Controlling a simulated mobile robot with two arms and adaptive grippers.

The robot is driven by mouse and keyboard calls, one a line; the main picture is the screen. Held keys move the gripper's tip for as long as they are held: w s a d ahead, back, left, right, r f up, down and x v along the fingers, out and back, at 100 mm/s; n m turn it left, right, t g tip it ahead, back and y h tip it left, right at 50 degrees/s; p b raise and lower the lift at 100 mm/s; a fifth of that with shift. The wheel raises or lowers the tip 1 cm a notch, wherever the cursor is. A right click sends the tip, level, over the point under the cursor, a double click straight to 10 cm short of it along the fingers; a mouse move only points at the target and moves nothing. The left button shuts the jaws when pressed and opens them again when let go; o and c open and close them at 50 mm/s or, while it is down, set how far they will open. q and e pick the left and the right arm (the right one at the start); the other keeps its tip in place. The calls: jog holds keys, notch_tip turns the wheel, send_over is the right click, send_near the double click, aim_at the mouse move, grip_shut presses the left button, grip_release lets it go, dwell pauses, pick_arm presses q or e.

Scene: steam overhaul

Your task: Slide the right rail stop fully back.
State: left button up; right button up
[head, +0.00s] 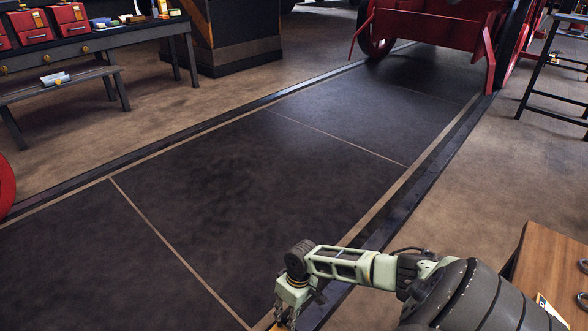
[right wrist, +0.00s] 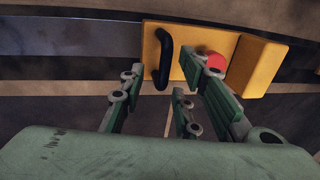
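The right rail stop (right wrist: 259,68) is a yellow block with a black handle (right wrist: 163,58) and a red round part (right wrist: 214,62). It sits on the dark rail in the right wrist view. In the head view only a small bit of yellow shows at the bottom edge below my right gripper (head: 290,312). In the wrist view my right gripper (right wrist: 160,80) is open, its green fingers spread and pointing at the stop. The handle appears between the fingertips; I cannot tell whether they touch it. One finger partly covers the block. My left gripper is not in view.
The dark rail (head: 425,185) runs away toward a red wheeled vehicle (head: 430,30) at the back. The dark floor plates (head: 240,190) are clear. A wooden table (head: 550,270) stands at the right. A bench (head: 90,42) with red boxes stands at the far left.

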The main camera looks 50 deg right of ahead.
notch_tip(320, 180, up, 10)
jog(key=d, duration=0.2)
jog(key=shift+f, duration=0.1)
dwell(0.4)
